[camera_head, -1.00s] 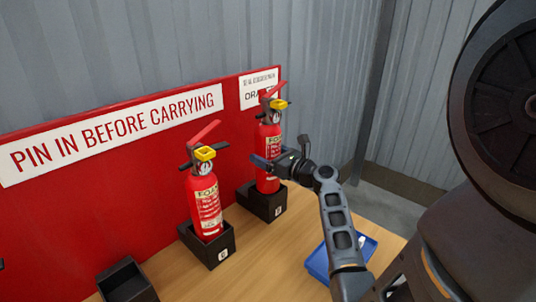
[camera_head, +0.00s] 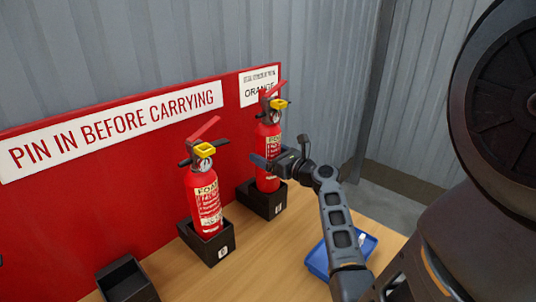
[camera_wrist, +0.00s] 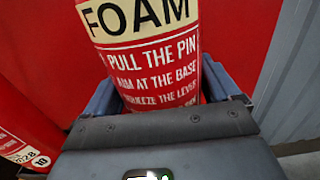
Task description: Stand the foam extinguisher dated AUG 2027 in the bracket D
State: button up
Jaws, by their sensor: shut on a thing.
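A red foam extinguisher (camera_head: 267,150) with a yellow pin tag stands upright in the black bracket (camera_head: 264,205) at the far right of the row. My gripper (camera_head: 272,164) is shut around its body from the front right. In the wrist view its FOAM label (camera_wrist: 145,45) is close between the jaws; no date is readable. A second foam extinguisher (camera_head: 203,195) stands upright in the bracket (camera_head: 208,247) to the left. The bracket letters are too small to read surely.
A third black bracket (camera_head: 126,280) at lower left looks empty. A blue tray (camera_head: 320,262) lies on the wooden bench (camera_head: 270,268), right of the brackets. A red backboard (camera_head: 100,205) rises close behind. In the wrist view another label (camera_wrist: 22,150) shows at lower left.

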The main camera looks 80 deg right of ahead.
jog(key=shift+f+b, duration=1)
jog(key=shift+f, duration=0.5)
dwell(0.8)
dwell(0.5)
jog(key=o, duration=1.3)
jog(key=shift+o, duration=0.2)
jog(key=shift+f, duration=0.4)
jog(key=v, duration=0.7)
jog(key=shift+s+r+b, duration=0.35)
jog(key=shift+s+b, duration=0.05)
jog(key=shift+a, duration=0.15)
